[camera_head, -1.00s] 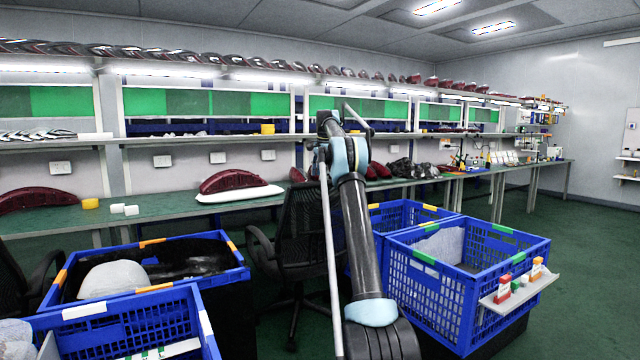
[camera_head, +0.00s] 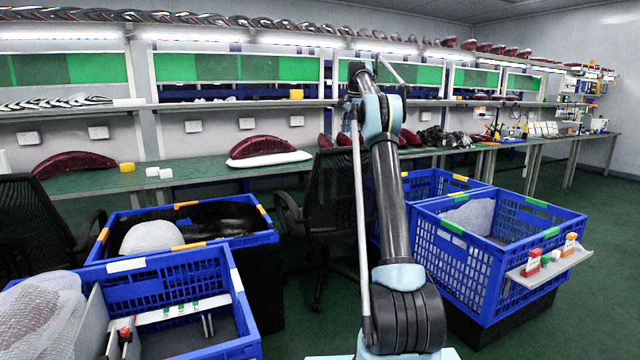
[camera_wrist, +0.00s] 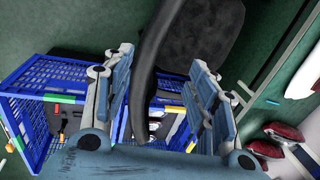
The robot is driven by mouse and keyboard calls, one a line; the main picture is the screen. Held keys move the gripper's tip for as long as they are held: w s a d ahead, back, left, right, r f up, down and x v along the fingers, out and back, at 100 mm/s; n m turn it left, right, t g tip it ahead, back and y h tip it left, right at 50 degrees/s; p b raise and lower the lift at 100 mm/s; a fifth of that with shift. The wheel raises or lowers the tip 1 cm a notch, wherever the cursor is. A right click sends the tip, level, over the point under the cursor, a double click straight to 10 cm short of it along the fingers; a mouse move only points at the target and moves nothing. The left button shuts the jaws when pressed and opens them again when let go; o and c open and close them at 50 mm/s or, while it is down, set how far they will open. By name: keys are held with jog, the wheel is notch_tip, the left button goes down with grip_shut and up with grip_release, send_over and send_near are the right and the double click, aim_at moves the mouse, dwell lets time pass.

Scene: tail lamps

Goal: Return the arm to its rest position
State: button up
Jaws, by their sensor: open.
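My arm (camera_head: 390,190) stands raised in the middle of the head view, its upper end (camera_head: 372,100) in front of the workbench. My gripper cannot be made out clearly in the head view. In the wrist view my gripper (camera_wrist: 160,62) shows two blue-grey fingers spread wide apart. It is open, with no held object visible between the fingers. A dark curved band (camera_wrist: 165,45) passes across the gap between them; I cannot tell what it belongs to.
Blue crates stand at front left (camera_head: 170,290) and right (camera_head: 495,255). A black office chair (camera_head: 330,200) stands behind my arm. The green workbench (camera_head: 205,177) holds a red tail lamp (camera_head: 262,147) on a white base. Green floor is clear at far right.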

jog(key=s+a+r+n, duration=0.1)
jog(key=s+r+n, duration=0.1)
jog(key=s, duration=0.7)
jog(key=s+r+n, duration=0.2)
jog(key=s, duration=0.7)
jog(key=s+f+n, duration=0.2)
jog(key=s, duration=0.8)
jog(key=s+f+n, duration=0.1)
jog(key=s+f, duration=0.2)
jog(key=s, duration=0.7)
jog(key=s+f+n, duration=0.6)
jog(key=s+f, duration=2.4)
jog(key=s, duration=0.4)
jog(key=shift+s+a+f+h, duration=0.25)
jog(key=shift+s+a+h, duration=0.15)
jog(key=shift+a, duration=0.05)
jog(key=shift+w+f, duration=0.2)
jog(key=shift+w, duration=0.3)
